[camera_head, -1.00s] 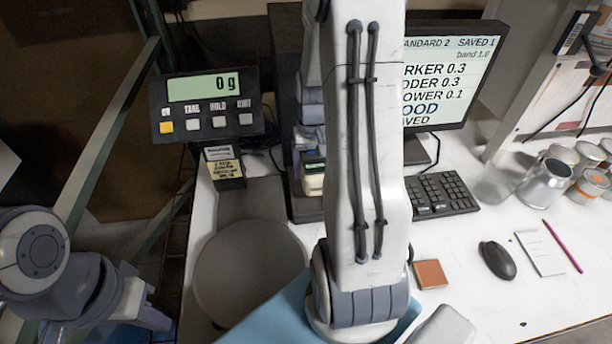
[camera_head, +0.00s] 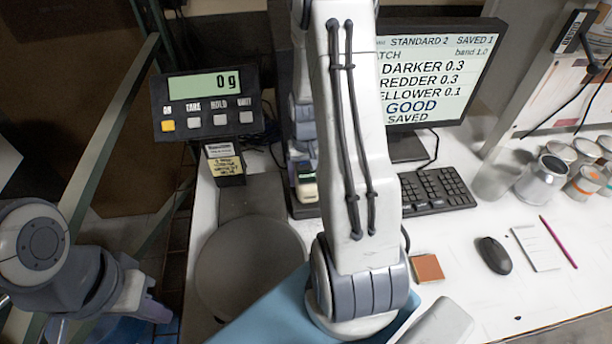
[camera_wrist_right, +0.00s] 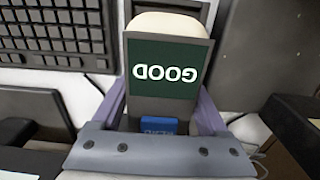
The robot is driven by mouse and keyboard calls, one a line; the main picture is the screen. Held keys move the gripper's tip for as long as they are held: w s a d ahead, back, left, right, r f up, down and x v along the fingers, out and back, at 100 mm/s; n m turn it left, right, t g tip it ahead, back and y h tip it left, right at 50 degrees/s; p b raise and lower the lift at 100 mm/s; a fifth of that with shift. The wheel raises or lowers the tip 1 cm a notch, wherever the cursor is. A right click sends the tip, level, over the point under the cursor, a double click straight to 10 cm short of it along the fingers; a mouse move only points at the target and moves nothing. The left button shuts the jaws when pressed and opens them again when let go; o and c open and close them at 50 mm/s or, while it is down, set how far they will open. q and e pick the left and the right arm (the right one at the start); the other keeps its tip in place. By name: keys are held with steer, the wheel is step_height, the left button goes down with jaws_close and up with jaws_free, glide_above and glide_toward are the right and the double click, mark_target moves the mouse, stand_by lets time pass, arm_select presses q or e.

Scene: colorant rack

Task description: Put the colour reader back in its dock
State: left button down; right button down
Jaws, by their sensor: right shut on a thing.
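The colour reader (camera_wrist_right: 168,55) fills the middle of the right wrist view. It has a dark body, a pale rounded end and a green screen reading GOOD upside down. My right gripper (camera_wrist_right: 165,115) is shut on it, with a purple finger along each side. In the head view the reader (camera_head: 306,186) shows as a small cream and green piece just left of my right arm, which hides most of that gripper. My left gripper (camera_head: 145,312) is low at the left, away from the reader; its jaw gap is unclear. I cannot make out the dock for certain.
A scale with a round pan (camera_head: 250,268) and a display reading 0 g (camera_head: 206,102) stands left of my right arm. The monitor (camera_head: 440,75), keyboard (camera_head: 437,188), mouse (camera_head: 494,256) and several cans (camera_head: 541,180) are to the right. Some white desk between them is clear.

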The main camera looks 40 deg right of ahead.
steer(key=shift+s+a+f+b, duration=0.1)
steer(key=shift+s+f+b, duration=0.15)
steer(key=shift+f, duration=0.3)
jaws_free()
steer(key=shift+r, duration=0.2)
steer(key=r, duration=0.8)
steer(key=r+b, duration=0.1)
steer(key=r, duration=0.4)
steer(key=shift+w, duration=0.25)
